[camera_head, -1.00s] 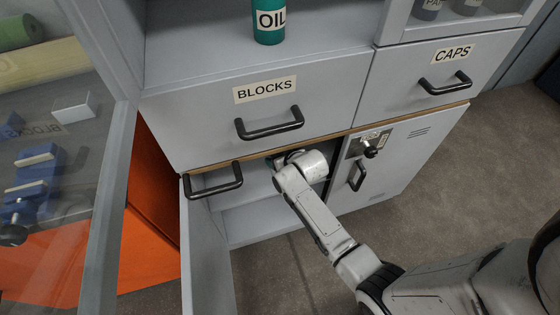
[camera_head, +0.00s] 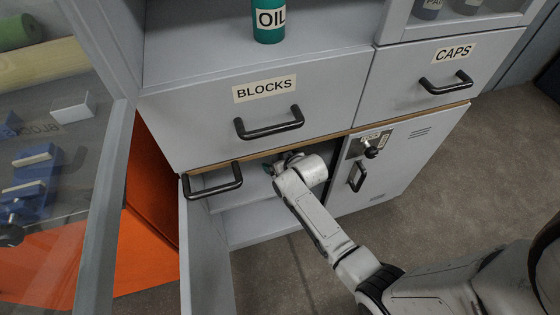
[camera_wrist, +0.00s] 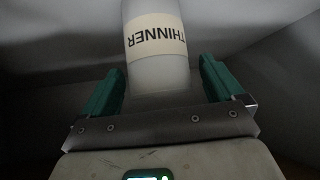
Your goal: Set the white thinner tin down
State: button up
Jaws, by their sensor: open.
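The white thinner tin (camera_wrist: 158,72) shows in the wrist view, its THINNER label upside down in the picture. It stands between the two green fingers of my gripper (camera_wrist: 160,82), with a visible gap on both sides. My gripper is open around the tin. In the head view my gripper (camera_head: 287,160) reaches into the open lower left cupboard (camera_head: 255,222), and its fingers are mostly hidden by my wrist and the drawer front above. The tin cannot be made out in the head view.
The open cupboard door (camera_head: 207,250) stands to the left of my arm. The BLOCKS drawer (camera_head: 265,115) is just above my wrist. The closed locker door (camera_head: 395,160) is to the right. A green OIL bottle (camera_head: 268,22) stands on the shelf above.

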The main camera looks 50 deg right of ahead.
jog(key=shift+r, duration=0.1)
jog(key=shift+s+r, duration=0.15)
jog(key=p+v, duration=0.4)
jog(key=v, duration=0.8)
jog(key=s+a+r+n+g+y, duration=0.3)
jog(key=s+a+g, duration=0.4)
jog(key=s+a, duration=0.6)
jog(key=s+r, duration=0.1)
jog(key=s, duration=0.3)
jog(key=shift+a+n+g+b, duration=0.2)
jog(key=shift+n+g+b, duration=0.1)
jog(key=shift+n+g, duration=0.1)
